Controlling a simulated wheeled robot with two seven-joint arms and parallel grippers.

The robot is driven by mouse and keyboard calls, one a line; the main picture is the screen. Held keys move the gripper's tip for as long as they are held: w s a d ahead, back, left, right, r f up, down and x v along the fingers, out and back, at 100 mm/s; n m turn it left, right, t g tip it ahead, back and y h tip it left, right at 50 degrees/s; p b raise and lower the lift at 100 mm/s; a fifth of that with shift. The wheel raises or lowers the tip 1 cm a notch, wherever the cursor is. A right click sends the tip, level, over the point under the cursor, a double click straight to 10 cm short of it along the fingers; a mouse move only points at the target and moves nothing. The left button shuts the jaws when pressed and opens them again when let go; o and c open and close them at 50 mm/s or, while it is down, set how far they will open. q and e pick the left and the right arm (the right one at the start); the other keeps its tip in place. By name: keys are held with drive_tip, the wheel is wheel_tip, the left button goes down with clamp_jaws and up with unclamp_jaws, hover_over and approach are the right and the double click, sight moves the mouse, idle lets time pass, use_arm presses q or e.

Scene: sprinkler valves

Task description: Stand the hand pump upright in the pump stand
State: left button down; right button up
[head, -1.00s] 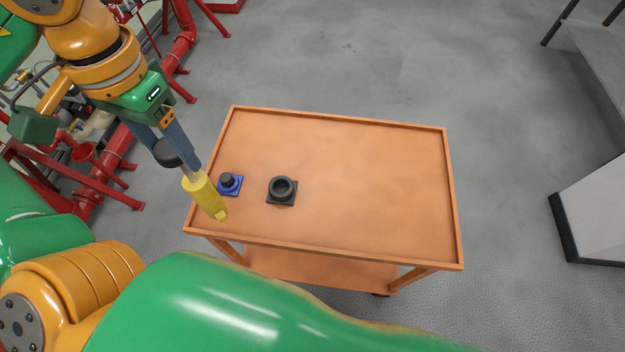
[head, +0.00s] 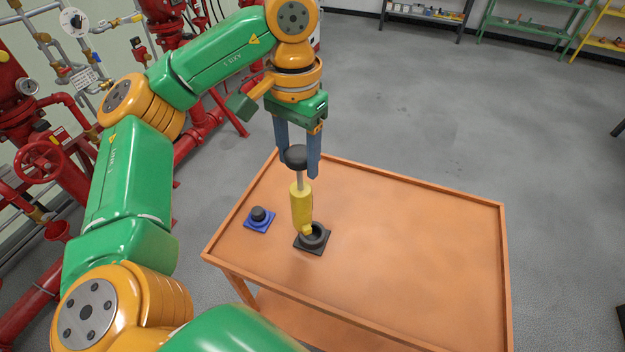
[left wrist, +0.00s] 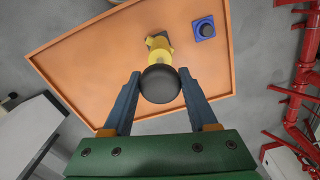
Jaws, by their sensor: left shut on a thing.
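The hand pump has a yellow barrel (head: 302,207), a grey rod and a black knob (head: 296,155). My left gripper (head: 300,172) is shut on the black knob and holds the pump close to upright, yellow end down. The pump stand, a black square base with a round cup (head: 318,241), is on the orange cart. The barrel's lower tip overlaps the cup in the head view; I cannot tell whether it is inside or just above. In the left wrist view the knob (left wrist: 160,84) hides most of the pump, and the stand (left wrist: 157,36) shows partly behind the barrel. My right gripper is out of view.
A blue square base with a black knob (head: 259,217) sits left of the stand on the orange cart (head: 420,240). The cart's right side is bare, with a low raised rim. Red pipes and valves (head: 40,165) line the left; grey floor is clear beyond.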

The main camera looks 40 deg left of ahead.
use_arm(q)
wheel_tip(320, 180, down, 7)
drive_tip(key=w, duration=0.2)
drive_tip(key=shift+w+d+b, duration=0.35)
drive_tip(key=shift+w, duration=0.05)
drive_tip(key=shift+c, duration=0.9)
unclamp_jaws()
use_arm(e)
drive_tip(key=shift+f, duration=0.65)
use_arm(q)
wheel_tip(320, 180, up, 12)
drive_tip(key=p, duration=0.4)
drive_tip(key=shift+r, duration=0.25)
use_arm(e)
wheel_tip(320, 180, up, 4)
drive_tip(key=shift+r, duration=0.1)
